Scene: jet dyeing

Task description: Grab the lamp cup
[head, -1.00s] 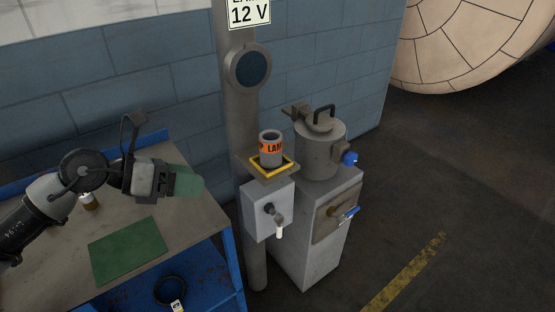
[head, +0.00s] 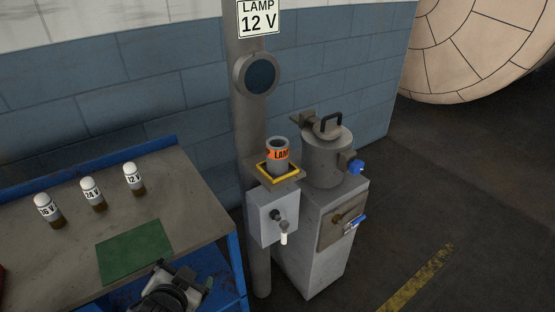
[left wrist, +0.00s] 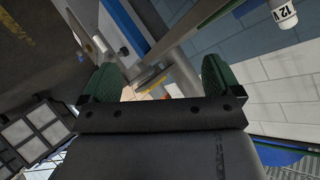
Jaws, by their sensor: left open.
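The lamp cup (head: 278,155) is a grey cup with an orange LAMP label. It stands upright on a small yellow-edged shelf (head: 262,176) on the grey post. My left gripper (left wrist: 160,77) is open, with two green fingers apart and nothing held between them in the left wrist view. In the head view my left gripper (head: 180,286) is at the bottom edge, in front of the bench, low and left of the cup and well apart from it. A small orange patch shows between the fingers in the wrist view; I cannot tell if it is the cup. My right gripper is not in view.
The bench (head: 195,205) at left holds a green mat (head: 135,250) and lamps marked 36 V (head: 48,211), 24 V (head: 93,194) and 12 V (head: 134,179). A lidded metal pot (head: 326,158) stands close right of the cup.

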